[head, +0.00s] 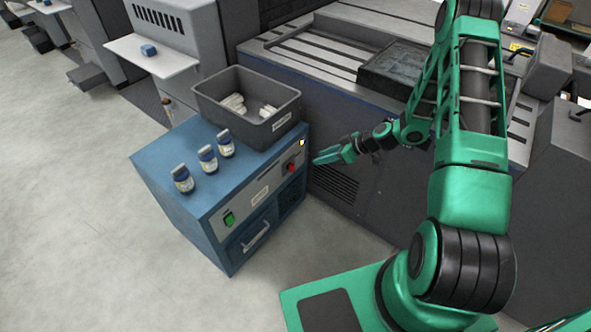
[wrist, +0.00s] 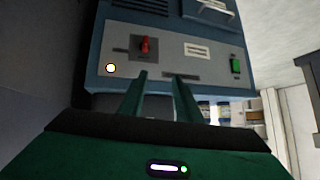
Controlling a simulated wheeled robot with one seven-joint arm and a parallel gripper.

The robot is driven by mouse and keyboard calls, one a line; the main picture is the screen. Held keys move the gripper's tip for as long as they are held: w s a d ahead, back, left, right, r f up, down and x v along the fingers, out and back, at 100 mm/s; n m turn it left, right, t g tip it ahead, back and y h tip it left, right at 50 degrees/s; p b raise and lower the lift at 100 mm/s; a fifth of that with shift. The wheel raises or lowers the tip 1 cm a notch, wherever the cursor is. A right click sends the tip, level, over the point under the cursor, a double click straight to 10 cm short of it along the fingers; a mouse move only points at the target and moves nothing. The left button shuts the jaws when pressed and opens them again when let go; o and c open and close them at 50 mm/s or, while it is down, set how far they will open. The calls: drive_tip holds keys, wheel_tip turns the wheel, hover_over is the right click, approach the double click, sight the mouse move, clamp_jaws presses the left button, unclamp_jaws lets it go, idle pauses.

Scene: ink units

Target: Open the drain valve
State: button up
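The likely drain valve is a small red handle (head: 291,168) on the front panel of the blue cabinet (head: 165,160), near its right end. In the wrist view the red handle (wrist: 146,45) stands upright on a dark plate, and the cabinet appears upside down. My gripper (head: 317,161) is just right of the handle in the head view. In the wrist view my gripper (wrist: 161,75) shows two green fingers apart with nothing between them. The fingertips are below the handle in that picture and seem apart from it.
A lit yellow lamp (head: 301,142) and a green switch (head: 229,217) sit on the same panel. A drawer handle (head: 256,237) is below. A grey bin (head: 246,108) and several blue-capped jars (head: 183,179) stand on top. A dark machine (head: 350,120) stands behind; floor at left is clear.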

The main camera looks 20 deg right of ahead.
sight(294, 168)
wheel_tip(294, 168, down, 11)
drive_tip(key=w+a+m+t, duration=0.2)
drive_tip(key=w+t, duration=0.1)
drive_tip(key=t, duration=0.2)
drive_tip(key=x, duration=1)
drive_tip(key=shift+w+a+f, duration=0.15)
drive_tip(key=shift+f, duration=0.05)
drive_tip(key=c, duration=0.7)
